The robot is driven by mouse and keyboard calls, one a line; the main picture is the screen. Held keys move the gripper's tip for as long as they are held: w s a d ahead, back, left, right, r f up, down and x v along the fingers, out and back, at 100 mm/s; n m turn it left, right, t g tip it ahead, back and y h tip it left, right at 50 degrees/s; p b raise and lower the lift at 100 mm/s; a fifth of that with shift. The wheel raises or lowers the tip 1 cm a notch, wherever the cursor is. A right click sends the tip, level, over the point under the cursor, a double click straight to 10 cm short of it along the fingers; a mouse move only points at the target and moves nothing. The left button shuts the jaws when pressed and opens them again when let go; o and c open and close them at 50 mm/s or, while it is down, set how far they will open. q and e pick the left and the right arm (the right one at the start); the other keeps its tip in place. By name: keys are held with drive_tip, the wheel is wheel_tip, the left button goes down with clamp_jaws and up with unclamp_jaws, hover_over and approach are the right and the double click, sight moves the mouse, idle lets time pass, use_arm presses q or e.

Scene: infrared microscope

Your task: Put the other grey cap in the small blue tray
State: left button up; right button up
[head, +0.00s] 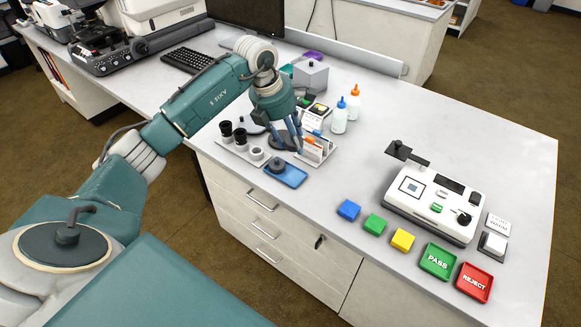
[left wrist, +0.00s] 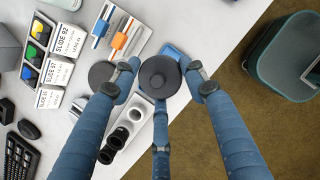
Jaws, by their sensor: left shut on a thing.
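My left gripper (head: 286,146) is shut on a dark grey cap with a round knob (left wrist: 158,77), held between its fingers in the left wrist view. In the head view the gripper is just behind and above the small blue tray (head: 295,179), near the table's front edge. A grey cap (head: 277,165) shows at the tray's left part. In the left wrist view only a strip of the tray (left wrist: 173,51) shows past the held cap, which hides the rest. My right gripper is not in view.
A rack with black and white cylinders (head: 241,137) stands left of the tray. A slide holder (head: 317,149) stands close on the right. A grey disc (left wrist: 102,75) lies beside the left finger. Two bottles (head: 339,120) stand farther back.

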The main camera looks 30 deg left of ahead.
use_arm(q)
wheel_tip(320, 180, down, 7)
drive_tip(key=shift+p, duration=0.4)
wheel_tip(320, 180, down, 5)
drive_tip(key=shift+r+p, duration=0.1)
drive_tip(key=shift+p, duration=0.25)
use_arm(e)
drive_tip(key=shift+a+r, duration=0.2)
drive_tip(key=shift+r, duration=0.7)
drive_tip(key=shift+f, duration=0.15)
